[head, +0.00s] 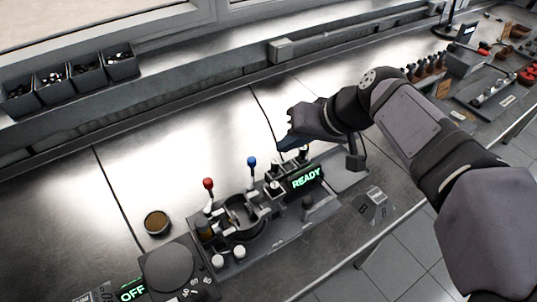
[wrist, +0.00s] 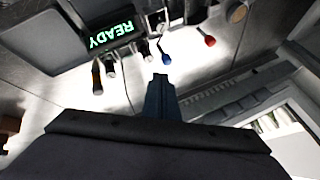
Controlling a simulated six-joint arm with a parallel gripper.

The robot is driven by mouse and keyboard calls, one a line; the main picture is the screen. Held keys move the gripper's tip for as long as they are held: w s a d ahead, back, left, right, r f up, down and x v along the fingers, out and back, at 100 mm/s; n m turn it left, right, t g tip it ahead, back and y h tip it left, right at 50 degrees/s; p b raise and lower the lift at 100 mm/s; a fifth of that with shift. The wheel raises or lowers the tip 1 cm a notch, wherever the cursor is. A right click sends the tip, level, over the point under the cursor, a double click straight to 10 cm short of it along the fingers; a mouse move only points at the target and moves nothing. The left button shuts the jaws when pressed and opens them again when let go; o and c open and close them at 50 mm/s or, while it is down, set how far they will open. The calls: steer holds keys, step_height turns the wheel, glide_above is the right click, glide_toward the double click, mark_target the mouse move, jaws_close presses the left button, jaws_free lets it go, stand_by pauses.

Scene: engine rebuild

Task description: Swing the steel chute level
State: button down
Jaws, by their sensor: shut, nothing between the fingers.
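A grey metal fixture (head: 262,238) on the bench carries a red-knobbed lever (head: 208,184), a blue-knobbed lever (head: 252,162) and a dark round cradle. I cannot tell which of its metal parts is the steel chute. My gripper (head: 287,142) is shut and empty, above the bench behind the fixture and right of the blue knob. In the wrist view the closed fingertips (wrist: 160,84) point toward the blue knob (wrist: 167,60), apart from it in the picture. The red knob (wrist: 210,41) is farther right.
A green READY display (head: 306,177) stands at the fixture's right end. A round brown-filled cup (head: 157,222) and a dark dial unit (head: 170,270) with an OFF display are at left. Bins (head: 85,72) line the back ledge. Bare bench lies behind the levers.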

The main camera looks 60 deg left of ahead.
steer(key=shift+p+x, duration=1.35)
steer(key=shift+x, duration=3.6)
steer(key=shift+a+n+g+h, duration=0.15)
steer(key=shift+a+n+g, duration=0.15)
steer(key=shift+n, duration=0.25)
steer(key=shift+a+n+g+h, duration=0.15)
steer(key=shift+n+g, duration=0.15)
steer(key=shift+n, duration=0.25)
steer(key=shift+s+a+n+g+h+p, duration=0.45)
steer(key=shift+s+a+n+p, duration=0.5)
steer(key=shift+s+a+p, duration=0.15)
steer(key=shift+s+a+n+g+h+p, duration=0.35)
steer(key=shift+s+a+n+g+p, duration=0.1)
steer(key=shift+s+a+n+p, duration=0.55)
steer(key=shift+s, duration=0.15)
steer(key=b+v, duration=0.2)
steer(key=v, duration=0.5)
